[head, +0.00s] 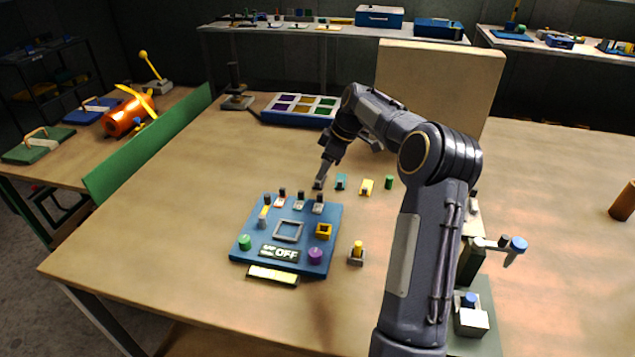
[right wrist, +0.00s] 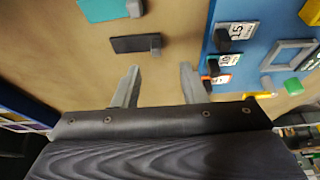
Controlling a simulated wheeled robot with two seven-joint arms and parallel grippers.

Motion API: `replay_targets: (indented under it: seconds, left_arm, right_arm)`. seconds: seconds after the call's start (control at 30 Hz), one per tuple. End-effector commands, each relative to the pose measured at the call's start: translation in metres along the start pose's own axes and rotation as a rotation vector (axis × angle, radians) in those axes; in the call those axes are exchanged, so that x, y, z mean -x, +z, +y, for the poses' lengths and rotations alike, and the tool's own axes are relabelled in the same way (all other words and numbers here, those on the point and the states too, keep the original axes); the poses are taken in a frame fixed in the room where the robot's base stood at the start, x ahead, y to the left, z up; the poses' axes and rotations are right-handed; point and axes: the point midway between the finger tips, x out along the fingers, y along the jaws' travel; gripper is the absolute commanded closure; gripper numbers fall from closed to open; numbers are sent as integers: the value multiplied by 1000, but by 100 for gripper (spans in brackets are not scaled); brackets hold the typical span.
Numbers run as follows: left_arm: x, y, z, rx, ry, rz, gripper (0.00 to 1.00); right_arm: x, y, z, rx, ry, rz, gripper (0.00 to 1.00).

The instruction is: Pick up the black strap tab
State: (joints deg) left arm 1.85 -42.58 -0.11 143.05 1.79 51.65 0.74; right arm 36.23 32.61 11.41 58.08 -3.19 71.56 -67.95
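The black strap tab (right wrist: 130,44) lies flat on the table in the right wrist view, with a small grey block at one end. My right gripper (right wrist: 160,76) is open and empty. Its two fingers point toward the tab, and the tab is apart from the fingertips, slightly to the left of the gap. In the head view, my right gripper (head: 319,181) is low over the table just behind the blue board and largely hides the tab. My left gripper is not in view.
A teal tab (head: 341,181), a yellow tab (head: 366,187) and a green cylinder (head: 389,182) stand to the right. The blue board (head: 251,228) with several fittings is in front. A compartment tray (head: 285,120) stands behind. The table's left part is clear.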

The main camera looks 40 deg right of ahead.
Motion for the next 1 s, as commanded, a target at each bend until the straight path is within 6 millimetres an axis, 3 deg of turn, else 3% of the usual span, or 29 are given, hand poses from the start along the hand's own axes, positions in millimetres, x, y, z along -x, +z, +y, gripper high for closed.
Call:
replay_targets:
  seconds: [0.3,0.63,0.9,1.0]
  left_arm:
    - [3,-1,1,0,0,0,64]
    - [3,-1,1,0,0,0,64]
    - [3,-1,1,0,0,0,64]
    - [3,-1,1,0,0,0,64]
  right_arm:
    - [-44,4,4,-1,-1,0,62]
    - [-51,4,5,-2,1,0,62]
    - [-51,4,5,-2,1,0,97]
    - [-51,4,5,-2,1,0,100]
